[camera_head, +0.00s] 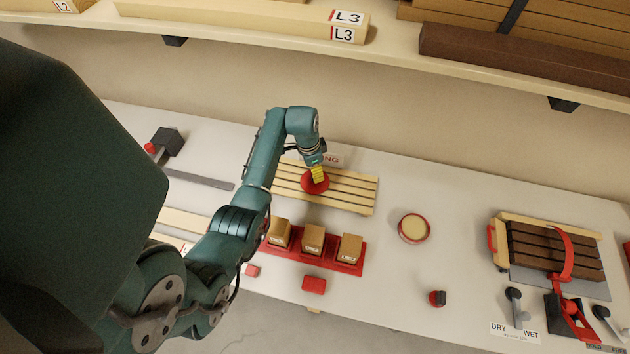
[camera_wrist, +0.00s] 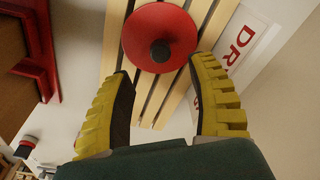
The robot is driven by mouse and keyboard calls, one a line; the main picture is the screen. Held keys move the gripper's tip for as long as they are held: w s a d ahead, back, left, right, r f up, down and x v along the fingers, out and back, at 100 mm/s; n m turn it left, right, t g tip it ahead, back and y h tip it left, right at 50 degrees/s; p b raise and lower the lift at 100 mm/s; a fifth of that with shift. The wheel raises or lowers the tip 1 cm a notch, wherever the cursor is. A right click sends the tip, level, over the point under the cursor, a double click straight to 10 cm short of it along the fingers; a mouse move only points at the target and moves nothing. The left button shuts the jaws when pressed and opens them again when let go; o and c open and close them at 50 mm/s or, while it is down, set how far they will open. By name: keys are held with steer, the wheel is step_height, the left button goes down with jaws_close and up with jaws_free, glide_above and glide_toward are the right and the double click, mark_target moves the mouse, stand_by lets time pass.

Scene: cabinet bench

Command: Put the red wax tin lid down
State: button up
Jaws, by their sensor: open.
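The red wax tin lid (camera_wrist: 143,35) is a round red disc with a dark knob, lying on the slatted wooden drying rack (camera_head: 352,193). In the head view the lid (camera_head: 314,187) shows partly below my gripper (camera_head: 318,174). In the wrist view my gripper (camera_wrist: 163,85) has its yellow ribbed fingers spread wide, with nothing between the pads. The lid and its knob lie just beyond the fingertips, apart from them as far as I can see. The open wax tin (camera_head: 414,228), red with pale wax inside, stands on the bench right of the rack.
A red tray (camera_head: 361,262) with three small wooden blocks sits in front of the rack. A clamp fixture with dark wood (camera_head: 555,250) stands at the right. A shelf (camera_head: 390,55) with boards runs above. The bench around the wax tin is clear.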

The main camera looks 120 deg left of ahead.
step_height(320, 180, down, 6)
steer(key=shift+a+r, duration=0.1)
steer(key=shift+a, duration=0.05)
jaws_close()
stand_by(0.3)
